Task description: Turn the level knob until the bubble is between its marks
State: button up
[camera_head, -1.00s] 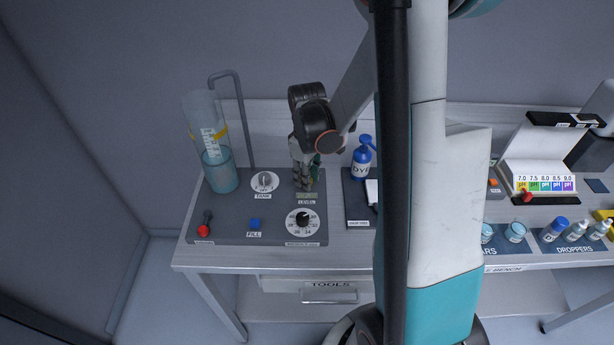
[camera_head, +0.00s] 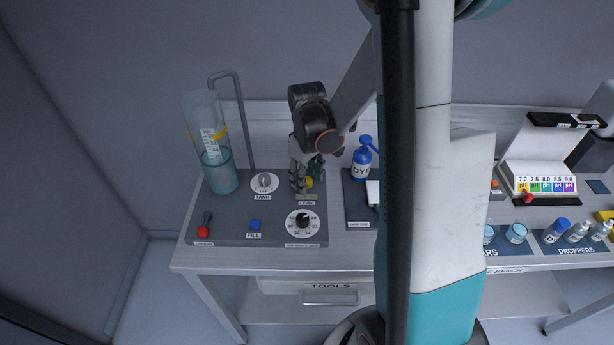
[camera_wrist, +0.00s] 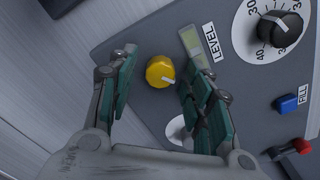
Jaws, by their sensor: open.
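In the head view the knob (camera_head: 309,182) shows in part beside my gripper (camera_head: 303,180). My gripper (camera_wrist: 158,80) is open around the knob, with a gap on each side. The level vial (camera_wrist: 193,46) is a pale greenish strip next to the LEVEL label (camera_wrist: 210,41), partly behind one finger. It also shows in the head view (camera_head: 307,197). I cannot make out the bubble or its marks.
A black dial (camera_head: 303,223) on a white scale, a blue FILL button (camera_head: 255,224), a red-ended lever (camera_head: 204,229) and the TANK knob (camera_head: 265,182) share the panel. A clear cylinder (camera_head: 213,150) stands left; a blue DYE bottle (camera_head: 362,160) stands right.

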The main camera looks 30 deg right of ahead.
notch_tip(320, 180, up, 12)
dwell(0.5)
dwell(0.4)
